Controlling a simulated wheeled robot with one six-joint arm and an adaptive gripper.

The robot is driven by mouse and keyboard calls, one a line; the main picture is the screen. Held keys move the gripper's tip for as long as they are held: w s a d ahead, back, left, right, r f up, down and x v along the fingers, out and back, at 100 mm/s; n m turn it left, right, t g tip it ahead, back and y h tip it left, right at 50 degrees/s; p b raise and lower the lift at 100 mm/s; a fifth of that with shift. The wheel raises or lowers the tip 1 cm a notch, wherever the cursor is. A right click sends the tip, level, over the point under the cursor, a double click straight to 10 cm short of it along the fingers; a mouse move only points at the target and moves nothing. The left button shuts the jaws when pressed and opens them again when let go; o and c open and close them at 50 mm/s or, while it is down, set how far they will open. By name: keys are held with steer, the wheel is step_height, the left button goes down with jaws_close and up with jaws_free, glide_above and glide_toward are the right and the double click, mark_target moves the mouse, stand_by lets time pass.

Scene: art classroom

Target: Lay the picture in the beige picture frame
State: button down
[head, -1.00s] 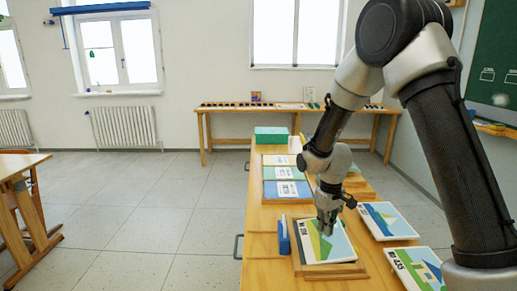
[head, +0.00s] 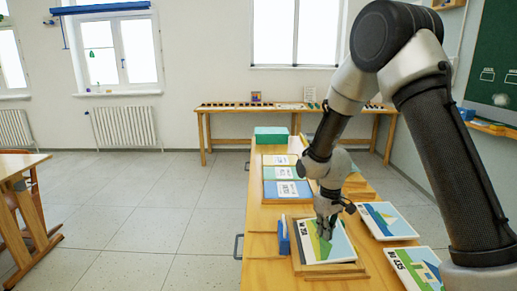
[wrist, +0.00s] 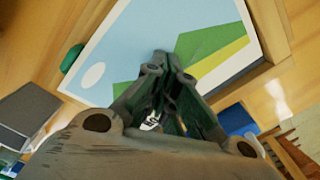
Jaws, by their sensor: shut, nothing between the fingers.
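The picture (head: 338,244) shows a pale blue sky, green hills and a yellow strip. It lies face up over the beige wooden picture frame (head: 335,273) on the table. In the wrist view the picture (wrist: 150,45) runs along the frame's wooden rim (wrist: 270,25) at the right. I cannot tell whether all its edges sit inside the rim. My gripper (head: 325,236) points down over the picture, shut and empty. Its fingers (wrist: 170,62) hide part of the picture in the wrist view, and I cannot tell whether the tips touch it.
A blue block (head: 284,238) stands just left of the frame. Two other pictures, one upper (head: 386,220) and one lower (head: 418,268), lie to the right. Several coloured cards (head: 287,190) and a green box (head: 271,134) are farther back. The table's left edge has bare wood.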

steer(key=shift+a+f, duration=0.2)
steer(key=shift+a, duration=0.85)
stand_by(0.7)
steer(key=shift+w, duration=0.1)
stand_by(0.3)
steer(key=shift+r, duration=3.55)
steer(key=shift+m+g+h, duration=0.3)
steer(key=shift+m+g, duration=0.1)
steer(key=shift+g, duration=0.3)
steer(key=s, duration=0.1)
steer(key=s+d, duration=0.1)
steer(key=s, duration=0.2)
steer(key=shift+s+d+f, duration=0.15)
steer(key=shift+s+d, duration=0.2)
steer(key=shift+d, duration=0.05)
steer(key=s+d+r+m+t, duration=0.2)
steer(key=s+d+r, duration=0.5)
steer(key=s+r, duration=0.4)
steer(key=s+d+r+m+t, duration=0.3)
steer(key=s+d+r, duration=0.5)
steer(key=s+r, duration=0.3)
steer(key=shift+t, duration=0.4)
